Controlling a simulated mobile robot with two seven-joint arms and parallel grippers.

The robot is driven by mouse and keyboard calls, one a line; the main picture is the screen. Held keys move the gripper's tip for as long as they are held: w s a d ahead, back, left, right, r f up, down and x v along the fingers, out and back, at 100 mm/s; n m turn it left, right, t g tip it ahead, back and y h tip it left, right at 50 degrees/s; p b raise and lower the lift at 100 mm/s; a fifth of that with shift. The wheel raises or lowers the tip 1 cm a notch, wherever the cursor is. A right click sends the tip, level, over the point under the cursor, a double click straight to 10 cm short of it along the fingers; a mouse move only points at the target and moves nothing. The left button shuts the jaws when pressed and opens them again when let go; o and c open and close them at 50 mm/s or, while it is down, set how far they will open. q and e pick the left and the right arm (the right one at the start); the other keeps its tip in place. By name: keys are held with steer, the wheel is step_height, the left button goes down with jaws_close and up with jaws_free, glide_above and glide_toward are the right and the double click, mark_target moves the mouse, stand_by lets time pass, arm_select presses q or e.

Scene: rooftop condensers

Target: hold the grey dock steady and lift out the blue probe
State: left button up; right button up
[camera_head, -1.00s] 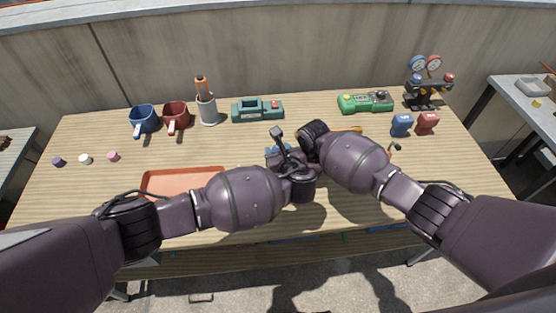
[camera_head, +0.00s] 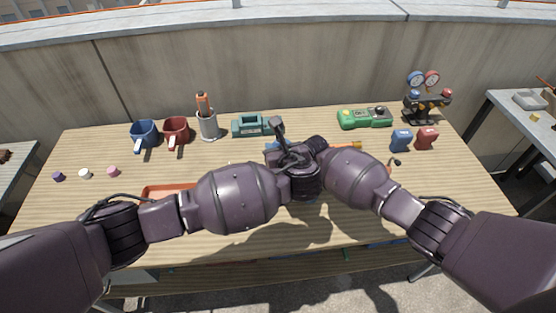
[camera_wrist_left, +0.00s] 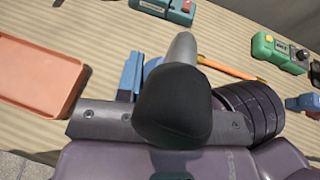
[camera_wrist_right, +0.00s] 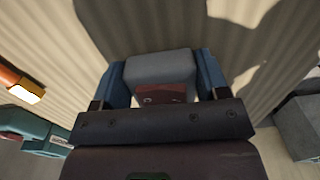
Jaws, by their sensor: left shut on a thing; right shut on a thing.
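My left gripper (camera_head: 286,156) and my right gripper (camera_head: 304,150) meet close together over the middle of the table. In the right wrist view, my right gripper (camera_wrist_right: 164,82) is shut on a grey block, which looks like the grey dock (camera_wrist_right: 160,67), with blue pieces on both sides. In the left wrist view, a black knob on a grey stem hides most of the space between my left gripper's jaws (camera_wrist_left: 172,85). Blue shows beside it; I cannot tell clearly whether this is the blue probe (camera_wrist_left: 150,66) or finger pads. Contact with the table is hidden.
An orange tray (camera_wrist_left: 40,75) lies left, partly under my left arm. Mugs (camera_head: 144,134), a tool cup (camera_head: 208,126), a teal device (camera_head: 250,124), a green meter (camera_head: 364,118) and gauges (camera_head: 424,98) stand behind. An orange-handled tool (camera_wrist_left: 230,69) lies right of the grippers.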

arm_select(q)
steer(key=shift+r, duration=1.25)
arm_select(e)
steer(key=o, duration=1.2)
arm_select(q)
step_height(320, 180, up, 5)
steer(key=p, duration=0.4)
steer(key=shift+p, duration=0.4)
arm_select(e)
step_height(320, 180, up, 5)
steer(key=shift+f, duration=0.15)
arm_select(q)
steer(key=shift+r+p, duration=0.35)
steer(key=shift+p, duration=0.2)
arm_select(e)
step_height(320, 180, up, 2)
steer(key=shift+r, duration=0.1)
arm_select(q)
steer(key=shift+f, duration=0.1)
arm_select(e)
steer(key=shift+r, duration=1.05)
